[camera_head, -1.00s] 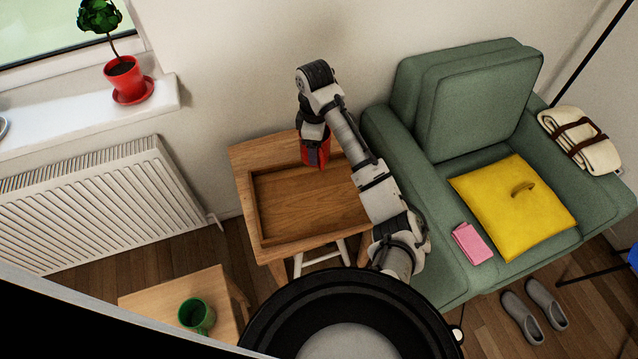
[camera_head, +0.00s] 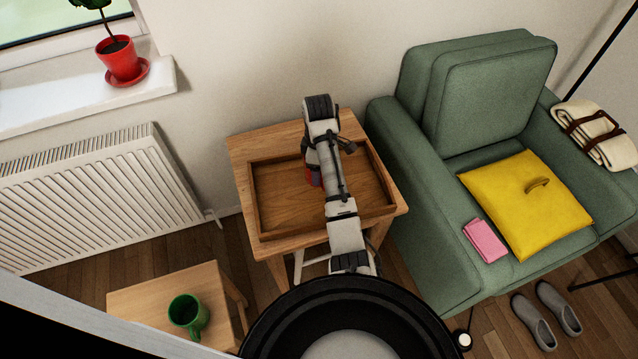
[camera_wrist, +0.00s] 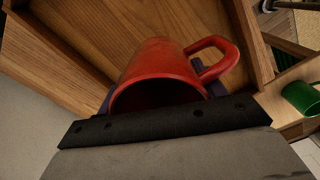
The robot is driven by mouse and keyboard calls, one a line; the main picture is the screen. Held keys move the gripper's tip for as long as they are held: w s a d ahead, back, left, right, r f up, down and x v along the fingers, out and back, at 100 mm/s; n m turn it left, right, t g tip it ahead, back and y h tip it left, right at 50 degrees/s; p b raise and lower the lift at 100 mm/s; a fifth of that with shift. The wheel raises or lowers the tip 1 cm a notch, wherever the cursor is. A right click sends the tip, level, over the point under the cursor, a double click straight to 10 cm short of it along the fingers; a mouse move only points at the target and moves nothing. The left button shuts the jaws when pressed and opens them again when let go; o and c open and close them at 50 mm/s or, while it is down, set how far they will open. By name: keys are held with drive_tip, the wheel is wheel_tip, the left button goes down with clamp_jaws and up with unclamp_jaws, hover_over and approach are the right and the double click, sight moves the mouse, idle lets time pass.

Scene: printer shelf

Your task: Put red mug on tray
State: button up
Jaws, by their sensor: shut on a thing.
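The red mug shows large in the wrist view (camera_wrist: 165,72), tilted with its rim toward the camera and its handle to the right. My gripper (camera_wrist: 165,105) is shut on it; the fingertips are mostly hidden. In the head view only a small part of the red mug (camera_head: 309,176) shows beside my arm, over the left-middle of the tray. The wooden tray (camera_head: 256,205) lies on a small wooden table (camera_head: 240,155). I cannot tell whether the mug touches the tray floor.
A green mug (camera_head: 187,312) stands on a low wooden stool (camera_head: 135,300) at lower left. A green armchair (camera_head: 420,225) with a yellow cushion (camera_head: 520,205) and a pink item (camera_head: 485,240) stands right of the table. The rest of the tray is clear.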

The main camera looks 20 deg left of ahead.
drive_tip(key=shift+f+p, duration=0.5)
drive_tip(key=shift+f, duration=2.15)
drive_tip(key=shift+f, duration=0.15)
drive_tip(key=o, duration=1.2)
drive_tip(key=shift+c, duration=0.2)
wheel_tip(320, 180, up, 12)
drive_tip(key=p, duration=0.4)
drive_tip(key=shift+r, duration=0.2)
drive_tip(key=shift+a, duration=0.1)
